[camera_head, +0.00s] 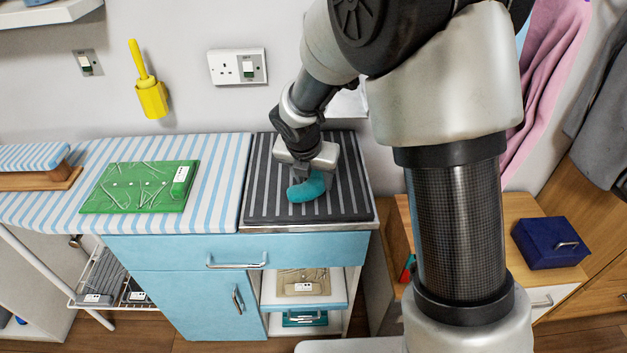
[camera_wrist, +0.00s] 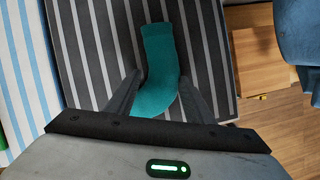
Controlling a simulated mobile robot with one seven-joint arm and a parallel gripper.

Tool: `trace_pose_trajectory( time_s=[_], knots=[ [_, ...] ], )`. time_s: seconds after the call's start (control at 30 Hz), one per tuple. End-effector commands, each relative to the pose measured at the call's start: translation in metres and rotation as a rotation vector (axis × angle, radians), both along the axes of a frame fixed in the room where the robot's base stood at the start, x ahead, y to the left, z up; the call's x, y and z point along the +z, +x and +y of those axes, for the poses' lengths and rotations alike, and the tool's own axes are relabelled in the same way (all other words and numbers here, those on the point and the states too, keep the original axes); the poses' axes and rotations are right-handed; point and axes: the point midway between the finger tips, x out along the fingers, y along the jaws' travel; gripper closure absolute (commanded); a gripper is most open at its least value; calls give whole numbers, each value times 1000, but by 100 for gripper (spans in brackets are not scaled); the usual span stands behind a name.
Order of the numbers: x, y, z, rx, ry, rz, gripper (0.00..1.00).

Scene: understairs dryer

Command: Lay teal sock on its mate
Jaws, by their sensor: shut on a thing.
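A teal sock (camera_head: 307,187) is at my gripper (camera_head: 308,176), over the dark grey striped mat (camera_head: 350,200) on the counter. In the wrist view the teal sock (camera_wrist: 160,65) lies between the two fingers of my gripper (camera_wrist: 158,88), its straight end pointing away and its lower part bent. My gripper is shut on the sock. I cannot tell whether the sock touches the mat. I see only one teal sock on the mat; no separate mate can be made out there.
A yellow holder (camera_head: 150,92) hangs on the wall. A dark blue box (camera_head: 550,243) sits on the wooden cabinet at right. The mat around the sock is clear.

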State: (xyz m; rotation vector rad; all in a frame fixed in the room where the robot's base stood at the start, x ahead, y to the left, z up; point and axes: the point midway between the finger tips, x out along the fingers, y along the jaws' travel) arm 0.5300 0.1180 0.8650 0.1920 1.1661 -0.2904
Motion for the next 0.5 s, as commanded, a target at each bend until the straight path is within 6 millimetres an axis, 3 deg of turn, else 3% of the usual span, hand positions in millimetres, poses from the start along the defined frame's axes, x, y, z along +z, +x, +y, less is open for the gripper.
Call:
trace_pose_trajectory(
  time_s=[0.27, 0.3, 0.4, 0.5],
  knots=[
    [-2, 0, 0, -1, 0, 0, 73],
    [-1, 0, 0, -1, 0, 0, 49],
    [-1, 0, 0, -1, 0, 0, 33],
    [-1, 0, 0, -1, 0, 0, 33]
  ],
)
